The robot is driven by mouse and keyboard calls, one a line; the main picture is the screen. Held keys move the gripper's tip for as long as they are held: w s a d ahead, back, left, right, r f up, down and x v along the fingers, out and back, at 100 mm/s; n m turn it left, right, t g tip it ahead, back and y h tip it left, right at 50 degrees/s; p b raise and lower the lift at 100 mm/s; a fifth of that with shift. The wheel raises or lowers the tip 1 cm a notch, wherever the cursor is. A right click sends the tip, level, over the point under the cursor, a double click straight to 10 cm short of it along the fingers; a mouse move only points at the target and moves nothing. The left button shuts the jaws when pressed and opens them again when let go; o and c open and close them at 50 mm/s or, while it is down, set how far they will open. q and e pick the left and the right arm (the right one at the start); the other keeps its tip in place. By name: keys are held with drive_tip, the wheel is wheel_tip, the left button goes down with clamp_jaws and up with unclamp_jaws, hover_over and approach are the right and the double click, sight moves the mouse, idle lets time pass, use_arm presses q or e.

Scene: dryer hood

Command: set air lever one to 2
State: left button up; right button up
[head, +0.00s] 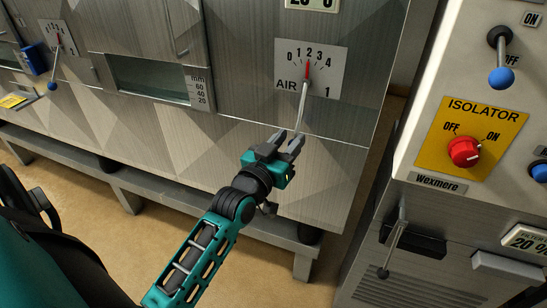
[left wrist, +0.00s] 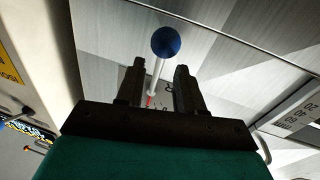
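Air lever one (head: 303,98) is a pale rod on a white plate (head: 325,88) marked AIR, 1 and 0 to 4. Its red pointer (head: 308,72) stands at about the 2. The rod hangs down, slightly left, to my left gripper (head: 287,140); its knob is hidden there. In the left wrist view, the blue knob (left wrist: 166,42) shows just past the fingertips of my left gripper (left wrist: 160,68). The rod appears between the parted fingers, with visible gaps on both sides. Contact cannot be told. My right gripper is not in view.
Another air lever with a blue knob (head: 52,86) is at the far left. A window (head: 150,78) with a mm scale lies between them. At right, a cabinet carries a red isolator knob (head: 464,152) and a blue-knobbed lever (head: 501,77). A rail (head: 240,228) runs below the hood.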

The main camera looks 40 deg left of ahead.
use_arm(q)
drive_tip(key=s, duration=0.6)
drive_tip(key=shift+s+d+f, duration=0.2)
drive_tip(key=shift+s, duration=0.15)
drive_tip(key=s+d+f+m+g+h, duration=0.1)
drive_tip(key=s+d+f+g, duration=0.3)
drive_tip(key=f, duration=0.6)
drive_tip(key=s+d+f+m+g+h, duration=0.2)
drive_tip(key=s+f, duration=0.5)
drive_tip(key=f, duration=0.4)
drive_tip(key=d+m+g, duration=0.1)
drive_tip(key=d+g, duration=0.1)
drive_tip(key=d, duration=0.1)
drive_tip(key=shift+s+d, duration=0.15)
drive_tip(key=shift+d, duration=0.25)
